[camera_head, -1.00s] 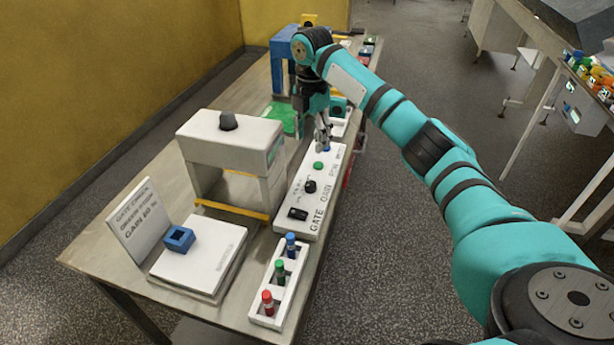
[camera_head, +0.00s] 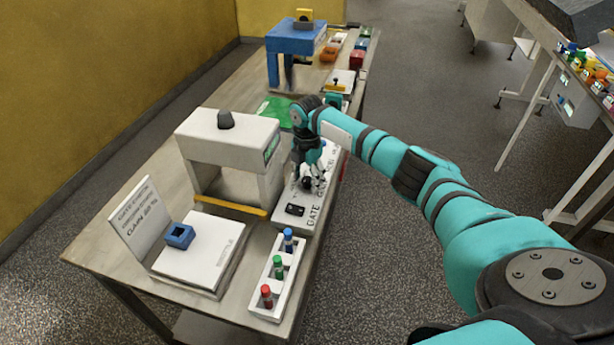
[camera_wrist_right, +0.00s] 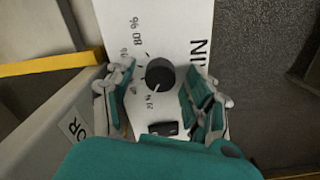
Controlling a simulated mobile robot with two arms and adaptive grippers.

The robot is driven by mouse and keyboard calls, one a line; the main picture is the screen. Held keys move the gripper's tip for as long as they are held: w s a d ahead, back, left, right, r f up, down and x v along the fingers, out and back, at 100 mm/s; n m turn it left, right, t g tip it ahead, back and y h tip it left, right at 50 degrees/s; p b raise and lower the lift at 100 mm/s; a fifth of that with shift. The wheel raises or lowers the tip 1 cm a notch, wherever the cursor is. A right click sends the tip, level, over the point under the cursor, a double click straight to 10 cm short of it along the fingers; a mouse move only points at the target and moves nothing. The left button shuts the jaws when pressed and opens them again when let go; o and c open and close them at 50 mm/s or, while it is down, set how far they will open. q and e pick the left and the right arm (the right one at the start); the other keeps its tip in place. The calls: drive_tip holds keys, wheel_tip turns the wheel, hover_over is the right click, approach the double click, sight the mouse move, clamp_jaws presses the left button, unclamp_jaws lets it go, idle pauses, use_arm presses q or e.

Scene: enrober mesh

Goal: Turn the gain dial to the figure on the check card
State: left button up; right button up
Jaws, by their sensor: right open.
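The white check card (camera_head: 140,220) stands at the near left of the bench; its last line looks like "GAIN 60 %", but the print is small. The gain dial is a round black knob (camera_wrist_right: 160,74) on a white gate panel (camera_wrist_right: 172,22). Its pale mark points down in the right wrist view, toward the lowest percent figure, which looks like 20. "80 %" shows at the upper left of the dial. My right gripper (camera_wrist_right: 158,72) is open, its fingers on either side of the dial with gaps showing. It also shows over the panel in the head view (camera_head: 313,182). My left gripper is out of view.
A white gate housing (camera_head: 228,145) with a yellow bar (camera_head: 230,207) stands left of the panel. A black rocker switch (camera_head: 295,210) sits nearer on the panel. A tray (camera_head: 262,303) holds red, green and blue vials. A blue block (camera_head: 179,236) rests on a white plate.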

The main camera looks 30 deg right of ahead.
drive_tip(key=c, duration=0.3)
clamp_jaws()
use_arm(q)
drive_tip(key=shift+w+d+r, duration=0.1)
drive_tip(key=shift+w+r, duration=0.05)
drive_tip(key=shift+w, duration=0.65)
